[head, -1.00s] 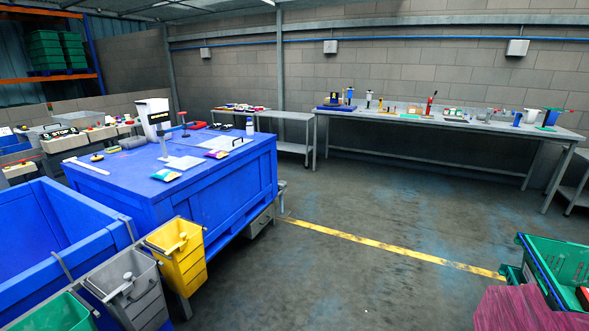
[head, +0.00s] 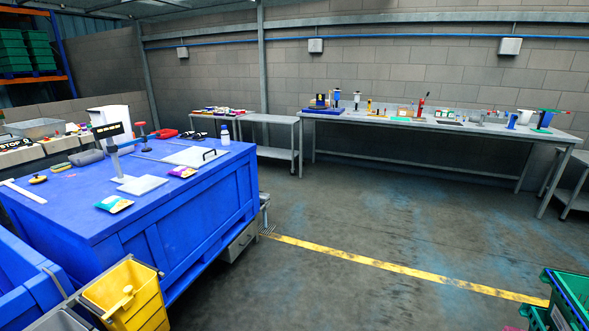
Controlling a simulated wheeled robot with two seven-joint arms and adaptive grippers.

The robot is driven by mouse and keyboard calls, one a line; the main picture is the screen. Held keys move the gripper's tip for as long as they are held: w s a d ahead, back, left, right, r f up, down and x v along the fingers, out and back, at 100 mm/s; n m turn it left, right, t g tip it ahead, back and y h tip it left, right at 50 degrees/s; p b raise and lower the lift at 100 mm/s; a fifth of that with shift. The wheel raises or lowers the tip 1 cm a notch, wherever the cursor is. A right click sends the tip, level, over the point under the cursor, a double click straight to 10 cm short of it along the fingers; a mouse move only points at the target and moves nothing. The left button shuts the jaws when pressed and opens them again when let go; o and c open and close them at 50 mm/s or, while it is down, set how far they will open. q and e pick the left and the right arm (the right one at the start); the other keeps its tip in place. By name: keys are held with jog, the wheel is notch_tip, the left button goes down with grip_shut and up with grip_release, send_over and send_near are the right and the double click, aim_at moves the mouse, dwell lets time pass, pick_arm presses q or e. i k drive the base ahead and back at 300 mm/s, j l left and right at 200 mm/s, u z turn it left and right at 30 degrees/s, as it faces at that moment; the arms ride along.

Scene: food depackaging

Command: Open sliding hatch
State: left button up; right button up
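A flat pale panel with a black handle, which looks like the sliding hatch (head: 190,156), lies in the top of the large blue box (head: 75,212) at the left of the head view. The handle (head: 209,154) is near the panel's right end. No opening shows beside the panel, though its far edge is hard to make out. Neither of my grippers is in view.
On the blue box are a scale (head: 139,185), food packets (head: 114,204) and a white bottle (head: 225,134). A yellow bin (head: 128,297) stands at its front. A green crate (head: 570,298) is at the lower right. The middle floor is clear.

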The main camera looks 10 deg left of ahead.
aim_at(195, 156)
jog(key=i+u, duration=0.15)
jog(key=i, duration=0.7)
jog(key=i+u, duration=0.15)
jog(key=i, duration=0.7)
jog(key=i+l+u, duration=0.15)
jog(key=i, duration=0.35)
jog(key=i+l+u, duration=0.2)
jog(key=i, duration=0.25)
jog(key=i+l+u, duration=0.15)
jog(key=i, duration=0.35)
